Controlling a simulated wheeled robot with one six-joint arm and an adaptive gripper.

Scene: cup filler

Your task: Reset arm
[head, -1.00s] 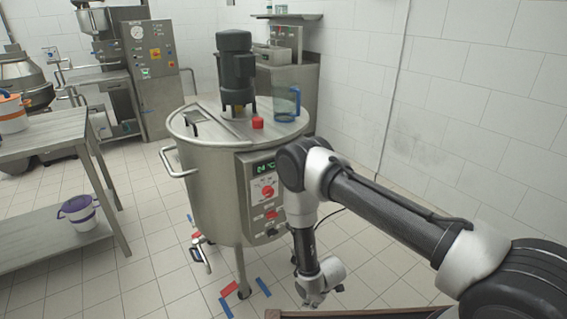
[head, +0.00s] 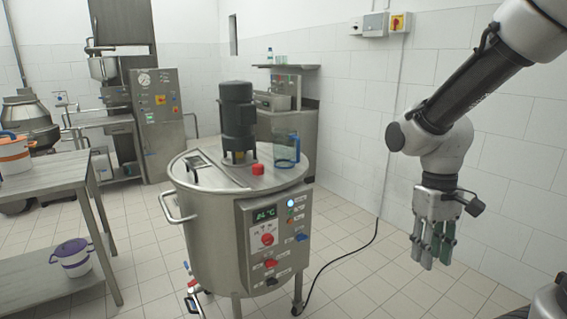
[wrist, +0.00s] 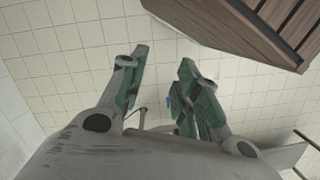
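My gripper (head: 433,245) hangs at the right in the head view, fingers pointing down, well clear of the steel vat and above the tiled floor. In the wrist view my gripper (wrist: 160,90) shows its green-lined fingers apart, with only floor tiles visible between them, so it is open and empty. My arm is raised and bent, coming in from the upper right of the head view.
The steel vat (head: 215,232) with its control panel (head: 277,240) stands left of my gripper. A blue clear jug (head: 287,152) and a red knob (head: 257,169) are on its lid. A steel table (head: 50,182) is at far left. A brown slatted thing (wrist: 245,30) shows in the wrist view.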

